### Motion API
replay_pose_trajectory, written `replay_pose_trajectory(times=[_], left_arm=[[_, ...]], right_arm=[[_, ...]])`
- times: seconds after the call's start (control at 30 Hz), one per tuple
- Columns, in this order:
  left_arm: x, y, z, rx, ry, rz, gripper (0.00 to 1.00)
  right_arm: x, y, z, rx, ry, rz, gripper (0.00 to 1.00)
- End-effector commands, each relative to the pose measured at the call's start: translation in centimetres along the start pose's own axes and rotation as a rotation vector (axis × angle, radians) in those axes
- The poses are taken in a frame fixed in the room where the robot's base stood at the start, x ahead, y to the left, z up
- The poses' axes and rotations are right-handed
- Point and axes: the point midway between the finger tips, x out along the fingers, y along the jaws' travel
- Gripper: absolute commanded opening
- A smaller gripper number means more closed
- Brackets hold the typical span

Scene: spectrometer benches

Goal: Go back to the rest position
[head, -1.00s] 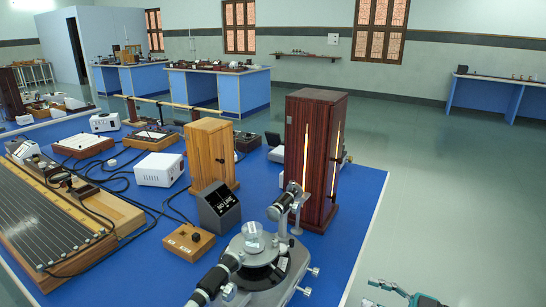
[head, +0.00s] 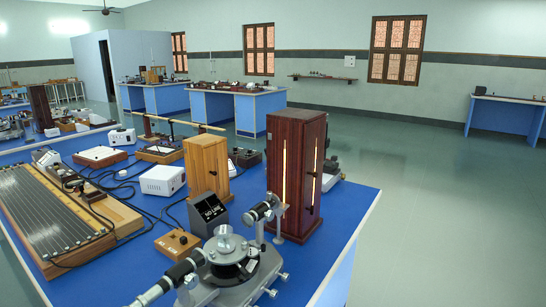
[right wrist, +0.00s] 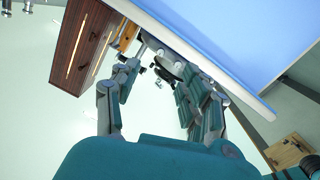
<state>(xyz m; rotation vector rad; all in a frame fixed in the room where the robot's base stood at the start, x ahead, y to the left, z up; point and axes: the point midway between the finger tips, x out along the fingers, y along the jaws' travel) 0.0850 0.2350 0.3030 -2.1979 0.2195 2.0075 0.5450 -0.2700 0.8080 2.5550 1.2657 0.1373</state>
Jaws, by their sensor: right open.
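My right gripper (right wrist: 155,100) shows in the right wrist view with its two fingers apart and nothing between them. It is off the side of the blue bench, and part of the spectrometer (right wrist: 165,62) appears beyond the fingertips. Neither gripper is in the head view. In the head view the grey spectrometer (head: 235,268) stands at the near right of the blue-topped bench (head: 345,200), with its telescope pointing toward the lower left.
A dark red wooden lamp box (head: 283,150) stands behind the spectrometer. A yellow wooden box (head: 205,165), a white power box (head: 162,180) and a long wire board (head: 45,215) fill the bench further left. The floor (head: 430,200) at the right is clear.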

Motion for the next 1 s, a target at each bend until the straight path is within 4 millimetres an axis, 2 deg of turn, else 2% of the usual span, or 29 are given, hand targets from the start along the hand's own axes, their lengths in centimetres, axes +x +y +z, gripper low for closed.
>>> replay_pose_trajectory(times=[0.17, 0.27, 0.43, 0.53, 0.67, 0.7, 0.77, 0.8, 0.87, 1.0], left_arm=[[-0.5, -0.5, -0.5, -0.001, 0.007, -0.005, 0.53], [-0.9, -0.5, -0.6, -0.001, 0.008, -0.006, 0.53], [-1.6, -0.4, -0.5, -0.001, 0.006, -0.004, 0.53], [-2.0, -0.3, -0.4, -0.001, 0.005, -0.003, 0.53], [-2.7, -0.2, -0.5, 0.000, 0.004, -0.002, 0.53], [-2.9, -0.2, -0.5, 0.000, 0.004, -0.001, 0.53], [-3.1, -0.1, -0.5, 0.001, 0.003, 0.000, 0.53], [-3.2, 0.0, -0.5, 0.001, 0.003, 0.001, 0.53], [-3.4, 0.1, -0.4, 0.001, 0.003, 0.002, 0.53], [-3.8, 0.2, -0.4, 0.001, 0.002, 0.003, 0.53]], right_arm=[[1.6, -0.3, 3.2, -0.003, -0.064, 0.057, 0.45], [2.4, -0.6, 6.0, 0.003, -0.123, 0.108, 0.45], [2.6, -2.3, 12.3, 0.042, -0.268, 0.219, 0.45], [1.6, -4.7, 17.2, 0.092, -0.393, 0.291, 0.45], [-1.9, -10.2, 24.1, 0.193, -0.602, 0.378, 0.45], [-3.2, -12.3, 26.1, 0.228, -0.668, 0.397, 0.45], [-5.3, -15.6, 28.5, 0.279, -0.762, 0.418, 0.45], [-6.7, -17.9, 29.9, 0.314, -0.824, 0.428, 0.45], [-8.9, -21.6, 31.7, 0.367, -0.913, 0.437, 0.45], [-13.9, -30.7, 34.3, 0.493, -1.109, 0.437, 0.45]])
